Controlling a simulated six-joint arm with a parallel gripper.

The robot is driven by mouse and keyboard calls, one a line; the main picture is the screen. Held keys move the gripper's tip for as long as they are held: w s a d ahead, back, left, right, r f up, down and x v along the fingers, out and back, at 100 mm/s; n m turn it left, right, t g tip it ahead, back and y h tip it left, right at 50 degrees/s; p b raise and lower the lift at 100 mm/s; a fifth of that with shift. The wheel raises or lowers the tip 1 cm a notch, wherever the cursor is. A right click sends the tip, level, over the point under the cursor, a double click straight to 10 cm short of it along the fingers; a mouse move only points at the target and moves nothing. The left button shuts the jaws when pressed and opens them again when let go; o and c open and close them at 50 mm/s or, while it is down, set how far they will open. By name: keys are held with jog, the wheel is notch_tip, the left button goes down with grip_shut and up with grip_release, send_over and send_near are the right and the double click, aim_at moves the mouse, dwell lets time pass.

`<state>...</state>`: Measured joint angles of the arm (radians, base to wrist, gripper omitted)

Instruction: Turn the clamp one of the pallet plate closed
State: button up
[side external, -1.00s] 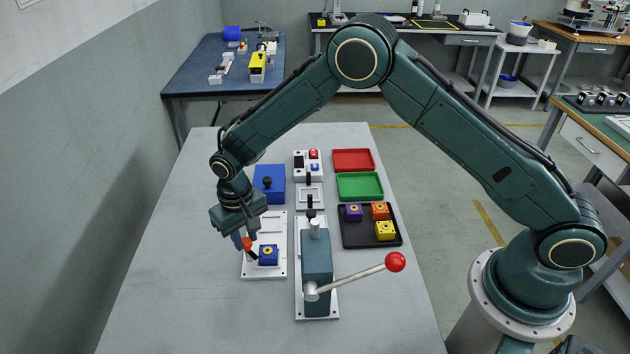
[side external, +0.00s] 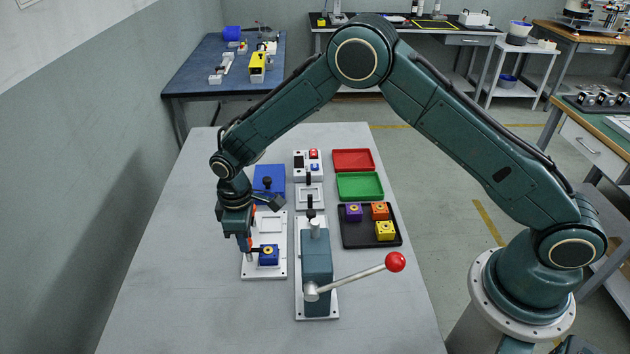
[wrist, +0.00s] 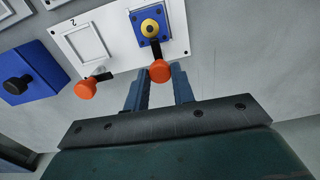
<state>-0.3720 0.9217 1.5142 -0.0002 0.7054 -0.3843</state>
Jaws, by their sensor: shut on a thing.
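The white pallet plate (side external: 279,218) lies on the grey table, with a blue block (side external: 268,256) in its near nest and an empty far nest. In the wrist view, the plate (wrist: 120,52) has a "2" by the empty nest. Clamp one's orange knob (wrist: 160,71) sits between the fingertips of my gripper (wrist: 160,76), which is shut on it. Its black arm (wrist: 155,49) points at the blue block (wrist: 141,21) and reaches its edge. Clamp two's orange knob (wrist: 86,90) is free, its arm lying along the plate edge. In the side view my gripper (side external: 247,252) hides most of clamp one.
Right of the plate stands a teal lever press (side external: 317,265) with a red-ball handle (side external: 396,262). A blue box (side external: 268,176) with a black knob is behind the plate. A black tray (side external: 350,236) holds coloured blocks. The table's left side is clear.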

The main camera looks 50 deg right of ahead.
jog(key=shift+n, duration=0.3)
jog(key=o, duration=1)
jog(key=shift+r, duration=0.1)
notch_tip(320, 180, up, 14)
jog(key=shift+f, duration=0.2)
jog(key=shift+d, duration=0.1)
dwell(0.4)
